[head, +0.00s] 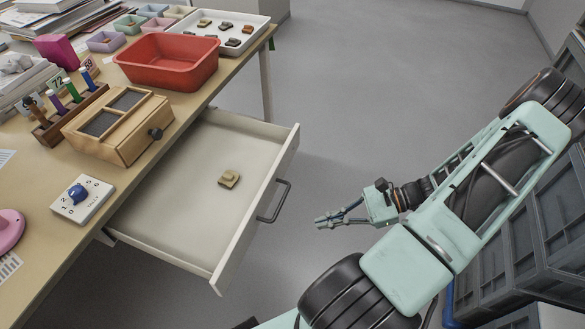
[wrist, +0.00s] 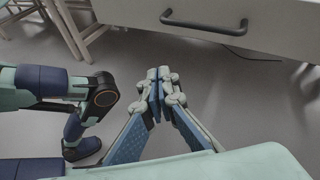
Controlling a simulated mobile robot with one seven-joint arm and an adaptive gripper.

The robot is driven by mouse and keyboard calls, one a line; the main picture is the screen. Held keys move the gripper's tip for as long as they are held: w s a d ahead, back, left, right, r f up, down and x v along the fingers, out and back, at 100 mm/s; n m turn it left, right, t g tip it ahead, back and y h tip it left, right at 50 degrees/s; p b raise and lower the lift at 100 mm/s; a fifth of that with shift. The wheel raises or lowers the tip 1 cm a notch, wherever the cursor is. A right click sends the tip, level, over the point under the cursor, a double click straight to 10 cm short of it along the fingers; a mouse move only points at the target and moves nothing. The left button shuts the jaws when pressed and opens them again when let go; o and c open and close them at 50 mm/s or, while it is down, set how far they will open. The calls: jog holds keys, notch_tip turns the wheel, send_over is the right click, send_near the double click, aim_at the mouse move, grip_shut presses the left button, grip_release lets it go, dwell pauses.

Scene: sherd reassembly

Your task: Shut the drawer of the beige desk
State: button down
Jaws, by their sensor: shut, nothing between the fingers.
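The beige desk (head: 215,95) stands at the left in the head view. Its white drawer (head: 187,208) is pulled well out and holds a small tan sherd (head: 229,179). The drawer's dark bar handle (head: 274,202) is on its front panel; the handle also shows at the top of the wrist view (wrist: 203,23). My gripper (head: 318,221) is shut and empty, to the right of the handle and apart from it. In the wrist view my gripper (wrist: 159,74) has its fingertips together, with the drawer front beyond them.
On the desk are a red basin (head: 168,62), a wooden box with a dark knob (head: 118,125), a white tray of sherds (head: 228,32) and a white dial box (head: 82,198). Grey crates (head: 540,235) stand at the right. The floor beyond the drawer is clear.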

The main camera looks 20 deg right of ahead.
aim_at(277, 168)
jog(key=w+d+r+m+t, duration=0.5)
jog(key=w+d+m+t, duration=0.1)
jog(key=m+t, duration=0.25)
jog(key=shift+n, duration=0.45)
jog(key=b+x, duration=0.2)
jog(key=x, duration=1.1)
jog(key=shift+w+f, duration=0.2)
jog(key=shift+f, duration=0.05)
jog(key=shift+w+a, duration=0.1)
jog(key=shift+a, duration=0.05)
